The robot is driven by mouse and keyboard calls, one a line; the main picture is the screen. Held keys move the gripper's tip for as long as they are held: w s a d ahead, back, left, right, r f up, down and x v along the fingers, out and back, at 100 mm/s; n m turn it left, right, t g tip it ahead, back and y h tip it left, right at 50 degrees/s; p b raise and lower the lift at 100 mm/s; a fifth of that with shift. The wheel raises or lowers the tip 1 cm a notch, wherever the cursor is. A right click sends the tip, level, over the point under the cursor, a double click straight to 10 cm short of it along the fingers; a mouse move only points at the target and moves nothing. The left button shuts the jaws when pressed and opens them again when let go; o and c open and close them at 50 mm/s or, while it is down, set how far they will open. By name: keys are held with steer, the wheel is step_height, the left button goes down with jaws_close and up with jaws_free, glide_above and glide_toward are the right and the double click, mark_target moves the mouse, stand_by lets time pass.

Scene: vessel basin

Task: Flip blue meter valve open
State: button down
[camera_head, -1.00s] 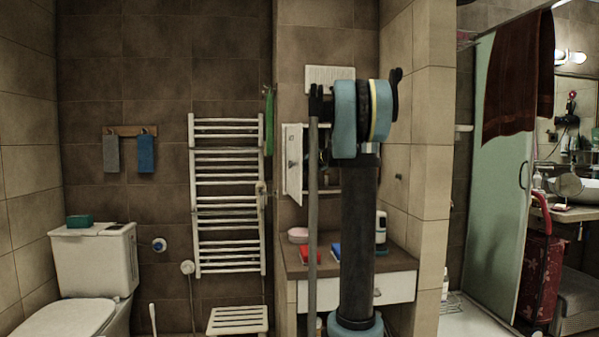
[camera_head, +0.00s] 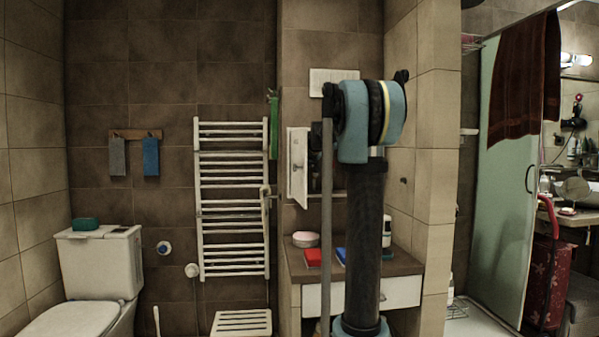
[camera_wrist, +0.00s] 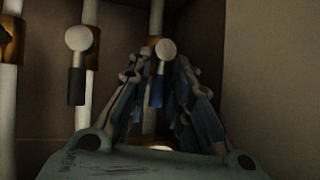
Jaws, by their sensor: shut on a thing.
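In the wrist view, my gripper (camera_wrist: 158,88) has its two fingers on either side of a valve with a round pale knob and a blue handle (camera_wrist: 156,92). It is shut on this handle, which hangs downward in front of a pipe with a brass-coloured fitting. The exact finger contact is dim and hard to see. In the head view, my arm hides the gripper and the valves.
The wall cabinet's white door (camera_head: 297,165) stands open beside my arm. A pale wall (camera_wrist: 270,80) lies close to the right of my gripper. A towel radiator (camera_head: 232,200) is at left.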

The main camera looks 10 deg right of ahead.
steer(key=shift+d, duration=0.1)
stand_by(0.4)
steer(key=c, duration=1.7)
jaws_free()
steer(key=shift+w, duration=0.1)
steer(key=v, duration=1.1)
steer(key=shift+s+r, duration=0.2)
steer(key=shift+s, duration=0.15)
